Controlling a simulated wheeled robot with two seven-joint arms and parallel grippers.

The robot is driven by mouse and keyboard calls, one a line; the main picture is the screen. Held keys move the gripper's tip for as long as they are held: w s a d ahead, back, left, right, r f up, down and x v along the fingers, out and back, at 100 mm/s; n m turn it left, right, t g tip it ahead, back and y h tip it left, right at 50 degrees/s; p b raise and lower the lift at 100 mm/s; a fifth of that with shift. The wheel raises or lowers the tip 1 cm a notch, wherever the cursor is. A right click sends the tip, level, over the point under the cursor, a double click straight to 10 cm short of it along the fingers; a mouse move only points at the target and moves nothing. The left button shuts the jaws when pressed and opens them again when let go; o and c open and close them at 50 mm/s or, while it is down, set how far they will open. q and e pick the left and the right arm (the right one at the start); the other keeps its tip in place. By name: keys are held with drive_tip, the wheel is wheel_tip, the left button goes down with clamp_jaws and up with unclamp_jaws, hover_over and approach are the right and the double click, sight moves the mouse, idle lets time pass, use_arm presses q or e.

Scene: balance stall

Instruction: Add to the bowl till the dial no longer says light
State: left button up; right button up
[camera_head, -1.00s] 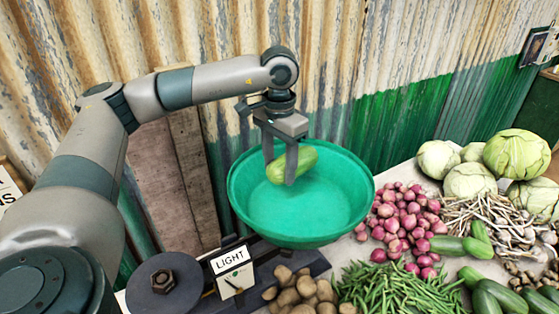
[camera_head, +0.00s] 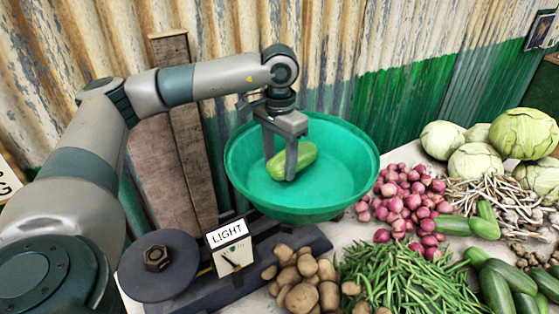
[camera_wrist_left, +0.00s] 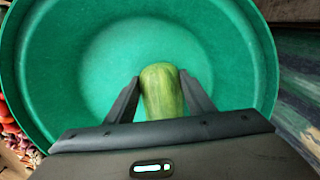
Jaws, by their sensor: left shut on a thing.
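My left gripper (camera_head: 283,173) is shut on a green cucumber (camera_head: 300,158) and holds it inside the green bowl (camera_head: 341,185). The cucumber also shows between the fingers in the left wrist view (camera_wrist_left: 162,92), with the bowl (camera_wrist_left: 235,60) below it. I cannot tell whether the cucumber touches the bowl. No other vegetable shows in the bowl. The dial (camera_head: 230,258) in front of the bowl has a sign reading LIGHT (camera_head: 228,234). A dark round plate with a hex-shaped weight (camera_head: 156,258) stands left of the dial. My right gripper is not in view.
Potatoes (camera_head: 303,280), green beans (camera_head: 408,281) and red onions (camera_head: 408,203) lie in front and right of the bowl. More cucumbers (camera_head: 500,285) lie at the right edge, with cabbages (camera_head: 475,165) behind. A corrugated wall (camera_head: 400,100) stands close behind the bowl.

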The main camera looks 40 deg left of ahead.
use_arm(q)
drive_tip(key=shift+f, duration=0.1)
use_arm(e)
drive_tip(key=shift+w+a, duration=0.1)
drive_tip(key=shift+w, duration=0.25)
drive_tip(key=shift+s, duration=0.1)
use_arm(q)
drive_tip(key=o, duration=1.3)
drive_tip(key=shift+o, duration=0.2)
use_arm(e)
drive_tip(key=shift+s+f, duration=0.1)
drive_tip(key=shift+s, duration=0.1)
use_arm(q)
drive_tip(key=shift+r+p, duration=2.05)
drive_tip(key=shift+r, duration=2.95)
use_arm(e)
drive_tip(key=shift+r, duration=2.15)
